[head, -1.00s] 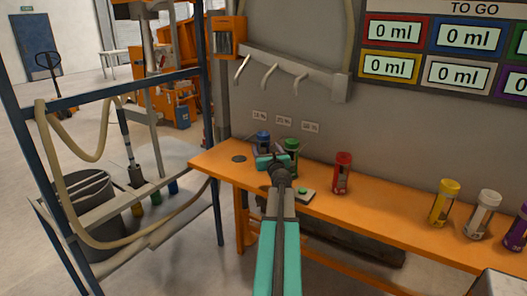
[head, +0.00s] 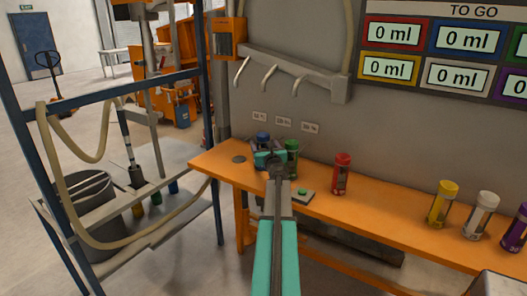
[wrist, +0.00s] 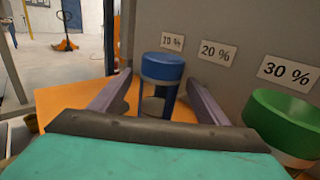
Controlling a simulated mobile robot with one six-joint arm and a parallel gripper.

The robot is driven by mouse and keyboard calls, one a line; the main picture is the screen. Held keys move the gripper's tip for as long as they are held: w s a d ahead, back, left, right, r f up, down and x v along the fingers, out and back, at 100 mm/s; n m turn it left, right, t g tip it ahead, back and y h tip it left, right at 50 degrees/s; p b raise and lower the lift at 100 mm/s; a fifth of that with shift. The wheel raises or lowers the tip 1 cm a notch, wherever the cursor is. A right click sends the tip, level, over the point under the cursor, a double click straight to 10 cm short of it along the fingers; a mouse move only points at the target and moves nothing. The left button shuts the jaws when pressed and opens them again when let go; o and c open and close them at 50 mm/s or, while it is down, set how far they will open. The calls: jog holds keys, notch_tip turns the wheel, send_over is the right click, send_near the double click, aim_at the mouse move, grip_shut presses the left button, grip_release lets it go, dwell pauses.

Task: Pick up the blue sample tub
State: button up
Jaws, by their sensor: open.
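The blue sample tub (wrist: 161,82) stands upright on the orange bench, with its blue lid uppermost, in the middle of the wrist view. Its blue lid (head: 263,137) shows in the head view at the bench's left end, its body mostly hidden by my arm. My gripper (wrist: 160,100) is open, with one finger to the left and one to the right of the tub. The tub appears between or just beyond the fingertips; I cannot tell the exact depth. In the head view my gripper (head: 268,153) is in front of the tub.
The green-lidded tub (wrist: 288,122) stands close to the right; it also shows in the head view (head: 292,147). Red (head: 341,174), yellow (head: 441,204), white (head: 482,216) and purple tubs stand farther right on the orange bench (head: 385,212). A wall with percentage labels is behind.

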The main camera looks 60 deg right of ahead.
aim_at(263, 134)
jog(key=shift+w+d, duration=0.45)
dwell(0.3)
jog(key=c, duration=1.4)
jog(key=shift+o, duration=0.2)
jog(key=shift+r, duration=0.65)
notch_tip(263, 134, up, 3)
jog(key=shift+f+p, duration=0.2)
jog(key=shift+p, duration=0.3)
jog(key=w+a+r+b+v, duration=0.1)
jog(key=a+v, duration=0.1)
jog(key=v, duration=1.4)
jog(key=shift+w, duration=0.45)
jog(key=shift+d+r, duration=0.1)
